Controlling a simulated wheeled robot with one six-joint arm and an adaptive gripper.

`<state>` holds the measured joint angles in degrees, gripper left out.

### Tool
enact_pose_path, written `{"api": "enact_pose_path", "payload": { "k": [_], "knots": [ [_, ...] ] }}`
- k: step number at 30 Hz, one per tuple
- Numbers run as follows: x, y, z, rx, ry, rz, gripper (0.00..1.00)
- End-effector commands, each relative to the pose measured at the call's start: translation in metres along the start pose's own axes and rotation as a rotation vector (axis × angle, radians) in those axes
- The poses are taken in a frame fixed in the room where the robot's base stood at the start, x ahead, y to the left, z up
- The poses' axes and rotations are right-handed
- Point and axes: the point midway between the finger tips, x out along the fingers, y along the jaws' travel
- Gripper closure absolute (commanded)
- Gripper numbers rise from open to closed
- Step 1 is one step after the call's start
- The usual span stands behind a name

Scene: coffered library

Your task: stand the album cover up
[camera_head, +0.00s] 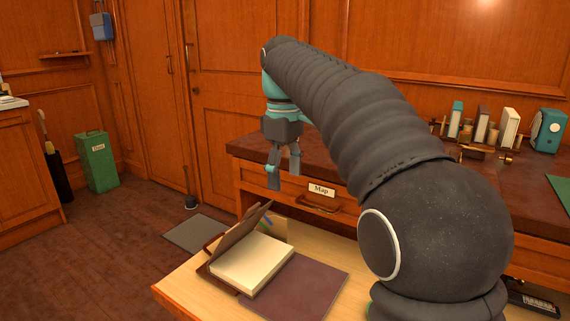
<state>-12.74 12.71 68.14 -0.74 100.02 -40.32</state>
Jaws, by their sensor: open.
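The album (253,263) lies on a pale wooden surface, with its cream page block showing. Its brown cover (236,229) is raised along the left side of the pages and tilted, not flat. Its exact angle is hard to tell from here. My gripper (283,182) is open and empty, with its fingers pointing down. In the picture it is above and slightly right of the cover's top corner, with a visible gap between them.
A dark purple flat sheet (302,287) lies at the album's right. Behind are a drawer front labelled Map (321,190) and a dark desktop with several upright books (509,127) and a teal box (548,131). A green bin (96,161) stands on the floor at left.

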Motion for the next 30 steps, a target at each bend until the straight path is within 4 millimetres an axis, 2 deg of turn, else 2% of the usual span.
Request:
{"api": "enact_pose_path", "payload": {
  "k": [6,16,17,22,25,30],
  "knots": [
    [-0.019,0.0,0.0,0.0,0.0,0.0,0.29],
    [-0.022,0.0,0.0,0.0,0.0,0.0,0.29],
    [-0.022,0.0,0.0,0.0,0.0,0.0,0.32],
    [-0.022,-0.002,0.008,0.025,0.011,0.008,0.74],
    [-0.021,-0.008,0.024,0.078,0.035,0.027,0.99],
    [-0.008,-0.025,0.067,0.229,0.104,0.074,1.0]
  ]
}}
